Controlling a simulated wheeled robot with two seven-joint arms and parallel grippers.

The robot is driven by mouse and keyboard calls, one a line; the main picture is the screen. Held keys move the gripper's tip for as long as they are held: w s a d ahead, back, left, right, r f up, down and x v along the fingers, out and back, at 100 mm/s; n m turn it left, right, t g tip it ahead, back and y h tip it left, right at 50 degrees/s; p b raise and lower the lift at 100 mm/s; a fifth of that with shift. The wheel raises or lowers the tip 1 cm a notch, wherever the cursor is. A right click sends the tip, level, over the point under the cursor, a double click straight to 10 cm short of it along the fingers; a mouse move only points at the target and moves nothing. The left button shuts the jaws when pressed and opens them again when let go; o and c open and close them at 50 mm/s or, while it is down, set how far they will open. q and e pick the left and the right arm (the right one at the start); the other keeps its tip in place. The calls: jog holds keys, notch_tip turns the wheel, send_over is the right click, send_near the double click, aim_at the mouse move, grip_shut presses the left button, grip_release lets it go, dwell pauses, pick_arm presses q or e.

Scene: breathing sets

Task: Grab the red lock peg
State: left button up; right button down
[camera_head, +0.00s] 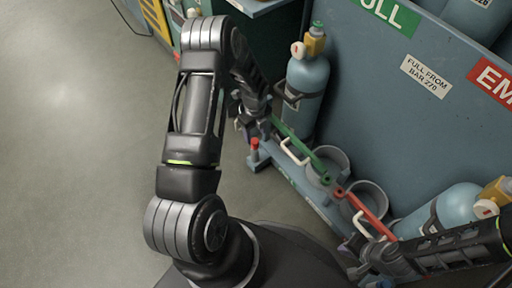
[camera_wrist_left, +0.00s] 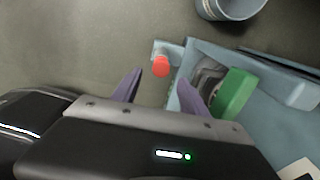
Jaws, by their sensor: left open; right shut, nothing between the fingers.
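The red lock peg (camera_head: 255,145) stands on a small bracket at the near-left corner of the blue-grey rack (camera_head: 300,196). In the left wrist view the round red top of the peg (camera_wrist_left: 160,66) lies just ahead of the gap between the purple fingertips. My left gripper (camera_wrist_left: 160,82) is open, with nothing between its fingers. In the head view my left gripper (camera_head: 250,126) is close to the peg and partly hidden by its own wrist. My right gripper (camera_head: 352,258) is shut and empty, low at the right by the rack's other end.
A green bar (camera_head: 298,145) and a red bar (camera_head: 366,214) with white handles lie along the rack. Blue cylinders (camera_head: 307,78) and empty round holders (camera_head: 369,197) stand beside it. A blue panel (camera_head: 375,90) rises behind. The floor at left is clear.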

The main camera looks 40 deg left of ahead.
aim_at(255, 141)
pick_arm(q)
jog(key=shift+f, duration=0.6)
notch_tip(255, 141, down, 5)
jog(key=b, duration=0.2)
jog(key=shift+w+a+f+b, duration=0.1)
jog(key=shift+a+b, duration=0.05)
jog(key=shift+b, duration=0.2)
jog(key=shift+c, duration=0.2)
grip_shut()
dwell(0.3)
